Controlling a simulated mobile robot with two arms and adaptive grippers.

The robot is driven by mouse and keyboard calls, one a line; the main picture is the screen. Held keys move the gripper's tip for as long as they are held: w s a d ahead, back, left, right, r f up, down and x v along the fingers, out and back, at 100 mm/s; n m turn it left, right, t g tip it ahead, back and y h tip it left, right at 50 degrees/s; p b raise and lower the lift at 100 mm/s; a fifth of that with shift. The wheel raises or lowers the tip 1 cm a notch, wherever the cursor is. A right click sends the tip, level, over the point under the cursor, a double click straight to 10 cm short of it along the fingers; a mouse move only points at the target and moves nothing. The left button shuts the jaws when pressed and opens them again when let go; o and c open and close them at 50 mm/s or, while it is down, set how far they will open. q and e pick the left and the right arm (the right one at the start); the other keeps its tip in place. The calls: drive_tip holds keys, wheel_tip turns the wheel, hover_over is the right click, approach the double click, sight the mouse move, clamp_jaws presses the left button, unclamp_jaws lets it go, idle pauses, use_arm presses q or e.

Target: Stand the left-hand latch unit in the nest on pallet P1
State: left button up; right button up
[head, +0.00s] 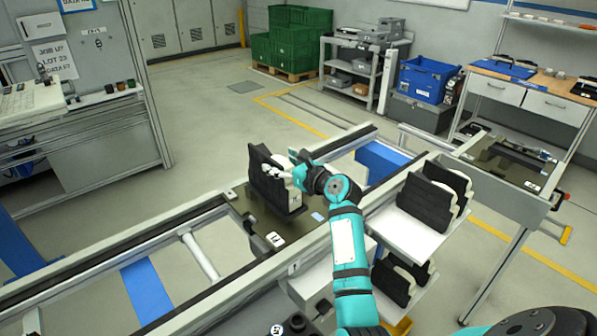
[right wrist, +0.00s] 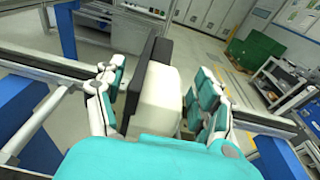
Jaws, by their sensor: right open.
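A latch unit (head: 268,184), black slabs with a white body, stands upright on the dark pallet (head: 235,204) on the conveyor. I cannot tell whether it is fully seated in a nest. My right gripper (head: 292,172) is at its upper right side. In the right wrist view, the fingers of this gripper (right wrist: 155,105) are open on either side of the unit's white body (right wrist: 158,90), with its black plate (right wrist: 133,82) beside it. A gap shows at the right finger. More black-and-white latch units stand on a white shelf (head: 405,228) at right. My left gripper is not in view.
More units (head: 395,282) sit below the white shelf. Conveyor rails (head: 185,215) run along both sides of the pallet. Another dark pallet (head: 510,158) lies at the right.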

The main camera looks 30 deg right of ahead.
drive_tip(key=b+v, duration=0.1)
drive_tip(key=v, duration=0.8)
